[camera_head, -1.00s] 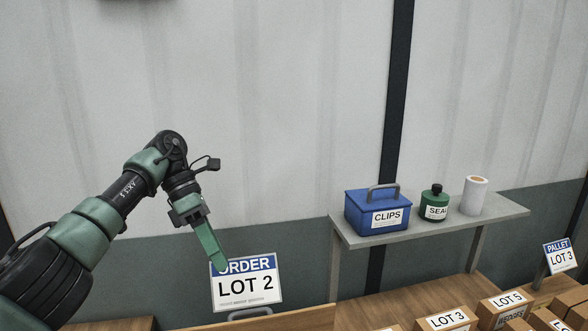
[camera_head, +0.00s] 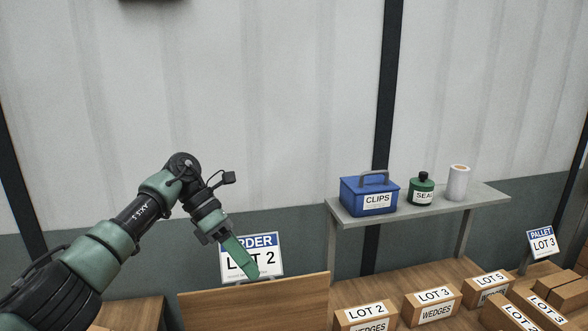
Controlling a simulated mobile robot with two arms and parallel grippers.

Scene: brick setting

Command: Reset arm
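My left gripper (camera_head: 245,260) hangs at the end of my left arm, which comes in from the left. Its green fingers point down and to the right, seen from the side as one shape, so I cannot tell whether they are open or shut. Nothing shows held in it. It overlaps the ORDER LOT 2 sign (camera_head: 265,250) in the picture and hides part of its lettering. My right gripper is not in view.
A grey shelf (camera_head: 400,212) carries a blue CLIPS box (camera_head: 352,197), a green SEAL bottle (camera_head: 421,192) and a white roll (camera_head: 458,184). Below stand several cartons, among them a LOT 3 carton (camera_head: 432,306). A wooden board (camera_head: 290,307) stands below the sign. A PALLET LOT 3 sign (camera_head: 541,242) is at right.

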